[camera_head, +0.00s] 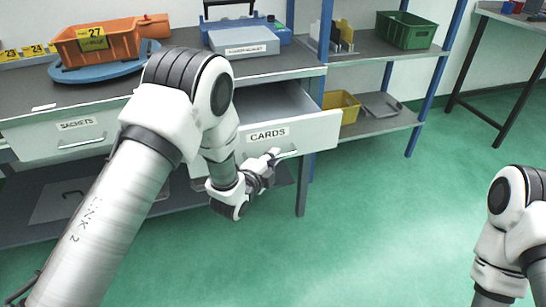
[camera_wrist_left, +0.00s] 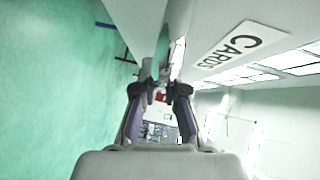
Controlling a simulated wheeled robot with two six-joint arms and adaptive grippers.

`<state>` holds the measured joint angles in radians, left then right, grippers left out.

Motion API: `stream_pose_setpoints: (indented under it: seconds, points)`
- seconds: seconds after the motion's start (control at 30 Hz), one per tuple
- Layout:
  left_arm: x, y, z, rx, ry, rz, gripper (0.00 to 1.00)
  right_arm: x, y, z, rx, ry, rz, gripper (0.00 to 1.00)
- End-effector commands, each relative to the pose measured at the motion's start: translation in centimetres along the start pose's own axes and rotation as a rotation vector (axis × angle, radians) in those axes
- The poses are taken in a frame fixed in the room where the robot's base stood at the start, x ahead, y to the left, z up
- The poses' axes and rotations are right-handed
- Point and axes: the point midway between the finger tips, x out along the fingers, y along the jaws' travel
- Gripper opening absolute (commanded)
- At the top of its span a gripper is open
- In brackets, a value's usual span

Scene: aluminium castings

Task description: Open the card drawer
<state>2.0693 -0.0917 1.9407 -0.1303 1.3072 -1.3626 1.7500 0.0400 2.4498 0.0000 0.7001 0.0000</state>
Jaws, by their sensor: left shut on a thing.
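The card drawer (camera_head: 317,134), a light grey drawer labelled CARDS, stands pulled out from under the worktop, with its inside partly visible from above. My left gripper (camera_head: 274,156) is shut on the handle, close to the drawer front. In the left wrist view the label (camera_wrist_left: 238,44) shows turned on its side, and the fingers of my left gripper (camera_wrist_left: 158,88) meet at the handle. My right arm shows at the right edge of the head view, but its gripper is out of view.
The sachets drawer (camera_head: 75,137) beside it is shut. A shelf with a yellow bin (camera_head: 341,106) and a green crate (camera_head: 405,30) stands right. The green floor in front is clear.

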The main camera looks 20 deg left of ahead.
Motion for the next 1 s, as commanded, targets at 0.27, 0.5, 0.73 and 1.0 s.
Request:
stream_pose_setpoints:
  seconds: [0.27,0.5,0.73,1.0]
  points:
    - [0.0,0.0,0.0,0.000,0.000,0.001,0.37,0.0,0.0,0.0,0.000,0.000,0.000,0.40]
    - [-0.5,0.0,0.0,0.000,-0.001,0.002,0.37,0.0,0.0,0.0,0.000,0.000,0.000,0.40]
    - [-5.3,0.1,0.1,-0.001,-0.001,0.004,0.37,0.0,0.0,0.0,0.000,0.000,0.000,0.40]
    - [-11.2,0.1,0.1,-0.002,-0.001,0.004,0.37,0.0,0.0,0.0,0.000,0.000,0.000,0.40]
